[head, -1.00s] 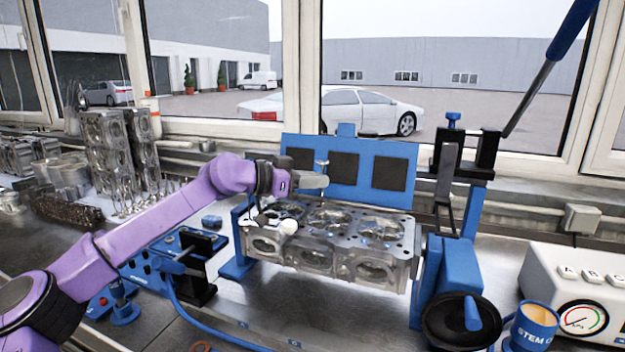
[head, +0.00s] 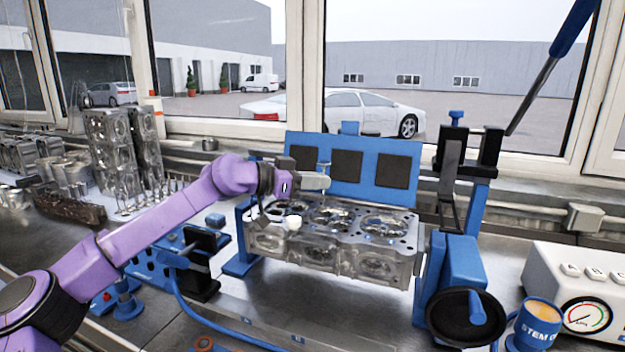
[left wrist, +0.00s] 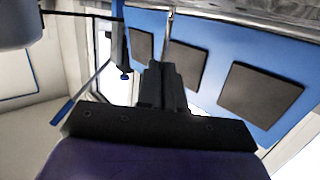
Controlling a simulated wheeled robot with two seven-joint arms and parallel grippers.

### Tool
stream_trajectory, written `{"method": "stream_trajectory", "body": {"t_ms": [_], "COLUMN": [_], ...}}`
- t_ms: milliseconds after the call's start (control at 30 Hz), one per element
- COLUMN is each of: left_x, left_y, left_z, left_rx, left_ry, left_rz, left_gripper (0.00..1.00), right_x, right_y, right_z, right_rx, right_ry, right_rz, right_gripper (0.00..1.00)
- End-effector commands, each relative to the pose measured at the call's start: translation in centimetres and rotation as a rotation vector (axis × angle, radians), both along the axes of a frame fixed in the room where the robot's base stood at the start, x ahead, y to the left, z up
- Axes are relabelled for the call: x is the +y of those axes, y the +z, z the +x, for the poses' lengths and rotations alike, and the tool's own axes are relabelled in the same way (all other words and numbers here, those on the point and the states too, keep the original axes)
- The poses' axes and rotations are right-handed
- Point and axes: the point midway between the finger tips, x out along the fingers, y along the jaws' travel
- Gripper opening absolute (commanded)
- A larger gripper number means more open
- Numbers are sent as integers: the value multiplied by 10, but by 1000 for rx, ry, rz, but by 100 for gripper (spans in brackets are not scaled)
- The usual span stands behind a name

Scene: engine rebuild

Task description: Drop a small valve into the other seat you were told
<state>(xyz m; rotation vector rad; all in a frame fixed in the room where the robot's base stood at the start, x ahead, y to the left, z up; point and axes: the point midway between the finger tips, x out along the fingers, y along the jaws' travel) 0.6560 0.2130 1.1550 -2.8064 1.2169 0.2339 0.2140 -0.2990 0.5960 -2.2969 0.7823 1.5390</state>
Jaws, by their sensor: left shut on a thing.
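The cylinder head (head: 350,262) sits in a blue stand with several round chambers facing up. The gripper is above its rear left part, and the valve is apart from the seats as far as I can tell. Individual seats are too small to tell apart. My right gripper is out of view.
A blue board (head: 309,180) with dark pads stands close behind the cylinder head. A black handwheel (head: 466,318) and a lever press (head: 470,155) are at right. A blue cup (head: 536,325) stands beside a white gauge box (head: 585,290). A blue fixture (head: 160,265) is at left.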

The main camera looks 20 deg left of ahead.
Motion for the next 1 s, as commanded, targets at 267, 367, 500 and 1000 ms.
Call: {"method": "stream_trajectory", "body": {"t_ms": [267, 367, 500, 1000], "left_x": [0, 0, 0, -1], "left_y": [-8, -10, -12, -18], "left_z": [0, 0, 2, 6], "left_rx": [0, 0, 1, 8], "left_ry": [0, 0, 0, -1], "left_rz": [0, 0, 0, 2], "left_gripper": [0, 0, 0, 36], "right_x": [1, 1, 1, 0], "right_y": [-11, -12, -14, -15], "right_z": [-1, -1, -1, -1], "right_rx": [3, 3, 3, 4], "right_ry": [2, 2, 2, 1], "right_rz": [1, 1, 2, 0], "right_gripper": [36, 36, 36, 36]}}
